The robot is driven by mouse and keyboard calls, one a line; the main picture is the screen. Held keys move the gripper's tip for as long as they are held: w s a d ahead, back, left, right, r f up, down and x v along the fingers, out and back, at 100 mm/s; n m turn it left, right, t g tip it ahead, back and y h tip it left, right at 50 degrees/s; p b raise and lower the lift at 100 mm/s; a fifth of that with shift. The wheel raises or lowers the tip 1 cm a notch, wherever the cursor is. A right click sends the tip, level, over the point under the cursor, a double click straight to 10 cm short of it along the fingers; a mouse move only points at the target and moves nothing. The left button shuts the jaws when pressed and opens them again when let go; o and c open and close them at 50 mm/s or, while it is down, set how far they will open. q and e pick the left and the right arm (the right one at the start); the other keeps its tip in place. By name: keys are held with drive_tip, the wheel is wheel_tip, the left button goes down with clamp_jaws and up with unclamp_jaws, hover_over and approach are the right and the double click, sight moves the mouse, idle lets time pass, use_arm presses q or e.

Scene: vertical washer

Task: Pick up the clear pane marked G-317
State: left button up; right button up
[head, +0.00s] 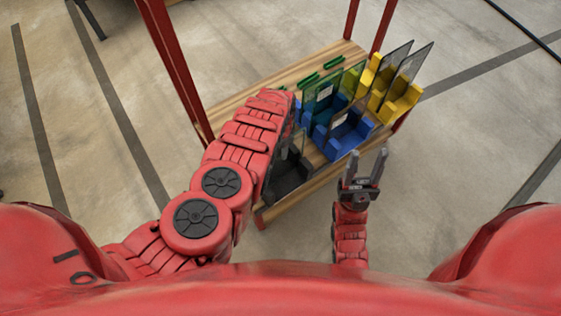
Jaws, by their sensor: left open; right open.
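Several upright panes stand in coloured racks on the wooden table. Greenish panes (322,98) stand by the blue racks, with small pale labels. No marking is legible, so I cannot tell which pane is G-317. My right gripper (368,166) is open and empty, just off the table's near right edge, below the blue racks. My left arm reaches over the table; its gripper is hidden behind the arm.
The table (257,96) has red posts (170,62) at its corners. Blue racks (343,136), yellow racks (398,104) and a black rack (290,180) crowd its right side. Green racks (320,70) lie behind. Concrete floor right of the table is clear.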

use_arm(q)
clamp_jaws()
drive_tip(key=shift+w, duration=0.1)
idle(1.3)
